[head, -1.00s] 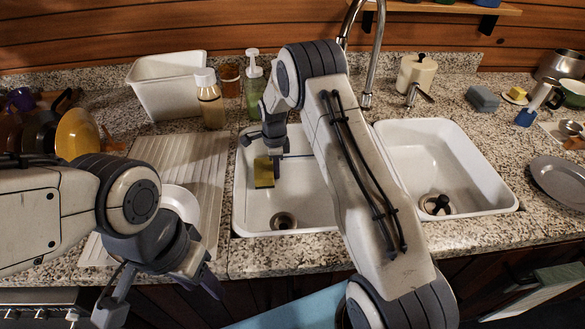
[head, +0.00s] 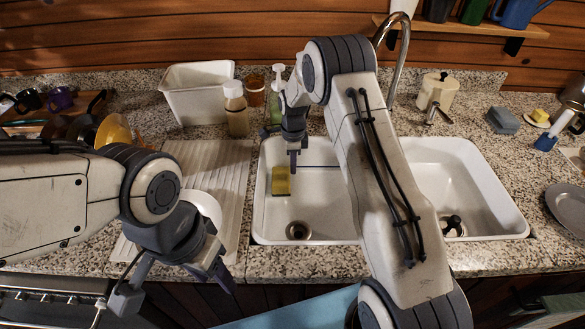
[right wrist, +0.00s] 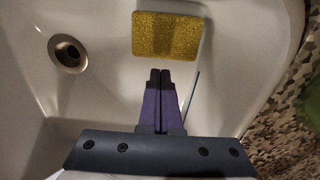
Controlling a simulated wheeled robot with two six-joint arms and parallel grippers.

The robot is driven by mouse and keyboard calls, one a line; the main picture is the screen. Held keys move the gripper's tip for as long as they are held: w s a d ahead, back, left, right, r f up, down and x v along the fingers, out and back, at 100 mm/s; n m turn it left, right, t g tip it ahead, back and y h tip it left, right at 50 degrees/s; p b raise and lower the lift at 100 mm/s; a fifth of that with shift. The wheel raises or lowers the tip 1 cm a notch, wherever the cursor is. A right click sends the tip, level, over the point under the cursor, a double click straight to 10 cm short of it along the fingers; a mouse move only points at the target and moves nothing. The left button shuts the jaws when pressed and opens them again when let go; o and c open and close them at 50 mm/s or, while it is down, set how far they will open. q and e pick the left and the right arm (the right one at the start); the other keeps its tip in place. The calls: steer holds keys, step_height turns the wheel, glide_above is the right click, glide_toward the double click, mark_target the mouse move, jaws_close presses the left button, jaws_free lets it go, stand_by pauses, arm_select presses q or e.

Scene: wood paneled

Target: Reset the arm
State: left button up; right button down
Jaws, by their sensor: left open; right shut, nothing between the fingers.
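My right arm (head: 385,190) reaches over the double sink from the front. My right gripper (head: 293,165) points down over the left basin (head: 325,205) and is shut with nothing in it. In the right wrist view its closed fingertips (right wrist: 160,75) are just short of a yellow sponge (right wrist: 166,35), with a gap between them in the picture. The sponge (head: 281,181) also shows in the head view inside the left basin, left of the gripper. My left gripper (head: 178,290) is open and empty in front of the counter's edge, below the drainboard.
A ribbed drainboard (head: 228,165) with a partly hidden white plate (head: 205,207) lies left of the sink. A white tub (head: 193,95), a bottle (head: 237,110) and the curved faucet (head: 404,50) stand behind. A grey sponge (head: 503,121) lies at right.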

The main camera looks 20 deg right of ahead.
steer(key=s+a+r+n+p, duration=0.2)
steer(key=s+a+r+n, duration=1.05)
steer(key=r, duration=0.45)
arm_select(q)
step_height(320, 180, up, 3)
steer(key=shift+a+f, duration=0.1)
steer(key=shift+f, duration=0.1)
arm_select(e)
steer(key=s+a+r+n, duration=0.1)
steer(key=s+r+n, duration=0.1)
steer(key=s+n, duration=0.6)
steer(key=s+a+r+n+y, duration=0.1)
steer(key=s+n, duration=0.7)
steer(key=s, duration=0.8)
steer(key=shift+s+r, duration=0.15)
steer(key=shift+r, duration=0.55)
